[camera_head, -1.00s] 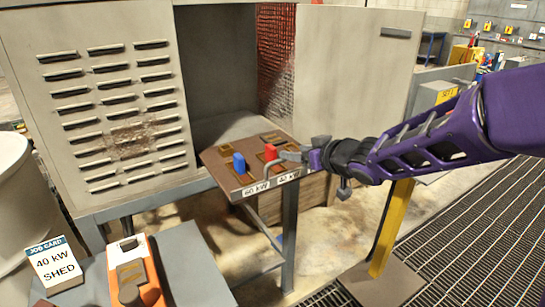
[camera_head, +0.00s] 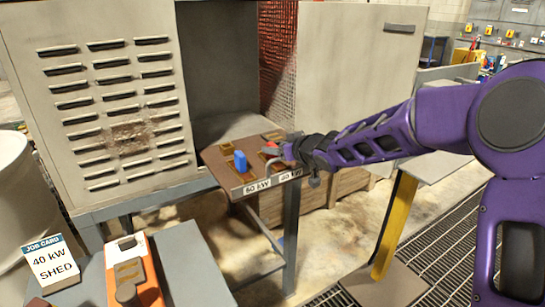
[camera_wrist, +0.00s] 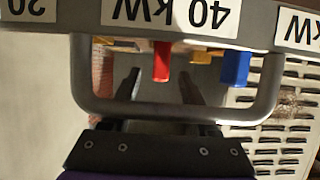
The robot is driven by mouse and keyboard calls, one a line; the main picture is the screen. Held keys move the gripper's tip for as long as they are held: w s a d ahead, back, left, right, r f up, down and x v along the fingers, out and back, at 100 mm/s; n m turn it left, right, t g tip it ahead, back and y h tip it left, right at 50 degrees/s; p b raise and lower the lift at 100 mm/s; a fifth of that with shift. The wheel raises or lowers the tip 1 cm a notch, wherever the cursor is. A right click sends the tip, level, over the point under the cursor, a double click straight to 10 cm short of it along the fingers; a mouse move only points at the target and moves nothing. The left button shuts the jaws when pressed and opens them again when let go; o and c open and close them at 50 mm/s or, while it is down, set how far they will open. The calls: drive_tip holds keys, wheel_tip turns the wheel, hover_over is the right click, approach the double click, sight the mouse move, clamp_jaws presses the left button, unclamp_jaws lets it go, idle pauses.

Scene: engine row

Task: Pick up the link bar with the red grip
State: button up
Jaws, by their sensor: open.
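The red grip (camera_head: 270,147) of a link bar stands on the brown link panel (camera_head: 222,165), right of a blue grip (camera_head: 240,162). It is partly hidden by my gripper (camera_head: 283,152) at the panel's right front. Nothing is between the fingertips that I can make out.
A job card (camera_head: 52,263) reads "40 kW SHED". An orange and white device (camera_head: 133,272) lies on the grey bench (camera_head: 190,262). The louvred cabinet door (camera_head: 120,110) stands left of the panel, an open door (camera_head: 355,70) behind right. A yellow post (camera_head: 394,228) stands at right.

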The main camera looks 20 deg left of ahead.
sight(278, 164)
drive_tip(key=shift+c, duration=0.2)
clamp_jaws()
drive_tip(key=shift+r, duration=0.15)
wheel_tip(278, 164, up, 10)
drive_tip(key=p, duration=0.2)
idle(0.6)
